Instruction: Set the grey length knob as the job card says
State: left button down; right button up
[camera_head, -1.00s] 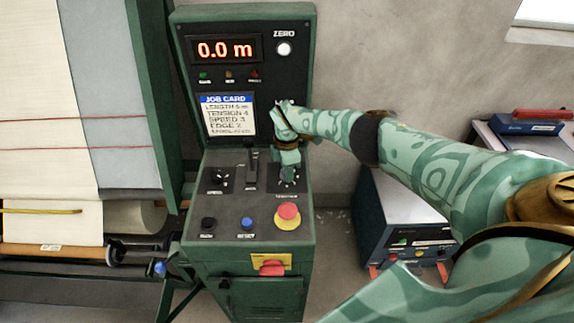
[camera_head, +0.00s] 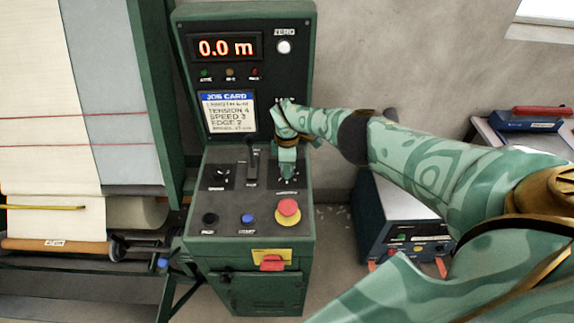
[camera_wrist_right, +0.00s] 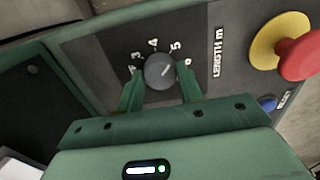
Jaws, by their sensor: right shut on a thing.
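The grey length knob (camera_wrist_right: 158,72) sits on the dark panel in the right wrist view, beside the label "LENGTH M" and numbers running up to 6. Its white line points toward the side of 5 and 6; the exact setting is hard to tell. My right gripper (camera_wrist_right: 160,92) is shut on the knob, one finger on each side. In the head view my right gripper (camera_head: 287,174) points down onto the console's right dial and hides the knob. The job card (camera_head: 228,112) is on the upright panel; its length number is blurred. My left gripper is not in view.
The console display (camera_head: 225,47) reads 0.0 m. A red and yellow stop button (camera_head: 288,211), a blue button (camera_head: 248,219) and a black button (camera_head: 210,219) stand in front of the dials. A lever (camera_head: 252,165) and another knob (camera_head: 219,176) are to the left.

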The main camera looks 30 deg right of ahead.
jog(key=o, duration=1)
notch_tip(320, 180, up, 9)
jog(key=p, duration=0.5)
jog(key=shift+f, duration=0.2)
notch_tip(320, 180, up, 8)
jog(key=shift+f+p, duration=0.1)
jog(key=shift+p, duration=0.65)
